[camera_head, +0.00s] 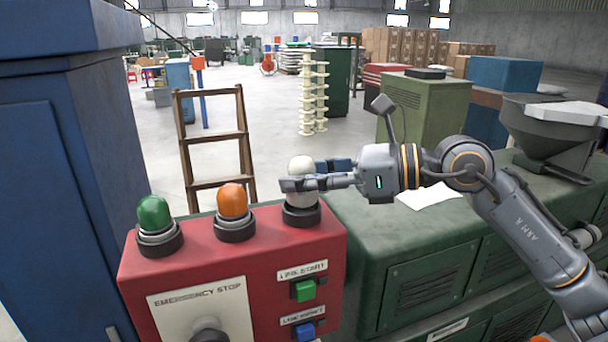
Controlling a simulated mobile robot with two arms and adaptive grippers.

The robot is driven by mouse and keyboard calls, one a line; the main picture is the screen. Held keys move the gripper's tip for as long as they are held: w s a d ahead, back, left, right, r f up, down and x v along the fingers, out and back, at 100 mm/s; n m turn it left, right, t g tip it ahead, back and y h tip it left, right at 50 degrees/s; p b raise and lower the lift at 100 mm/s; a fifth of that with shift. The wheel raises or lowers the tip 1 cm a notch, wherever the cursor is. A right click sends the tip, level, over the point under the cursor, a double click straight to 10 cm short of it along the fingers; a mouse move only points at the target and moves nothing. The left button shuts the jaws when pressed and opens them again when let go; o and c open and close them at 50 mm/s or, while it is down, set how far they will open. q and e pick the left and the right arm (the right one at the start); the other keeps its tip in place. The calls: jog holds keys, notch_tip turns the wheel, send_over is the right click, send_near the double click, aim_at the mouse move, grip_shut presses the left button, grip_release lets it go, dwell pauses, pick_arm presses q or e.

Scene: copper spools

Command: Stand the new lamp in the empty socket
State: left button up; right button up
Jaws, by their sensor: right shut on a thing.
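A white lamp (301,168) stands upright at the right end of the red control box (240,262). My right gripper (312,180) is shut on it, with its fingers across the lamp's middle. The lamp is over a dark socket ring (301,216). The fingers hide part of the lamp, and I cannot tell whether it is fully seated. A green lamp (154,214) and an orange lamp (233,202) stand in the sockets to the left. My left gripper is not in view.
A blue cabinet (60,190) stands close on the left. A green cabinet (385,250) with a sheet of paper (432,196) on top is right of the box. A wooden ladder (215,140) stands behind. A grey hopper (540,130) is at the right.

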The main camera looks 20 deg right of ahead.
jog(key=shift+f+b, duration=1.05)
jog(key=shift+f, duration=0.15)
dwell(0.4)
jog(key=o, duration=1.2)
jog(key=shift+o, duration=0.2)
jog(key=v, duration=1.2)
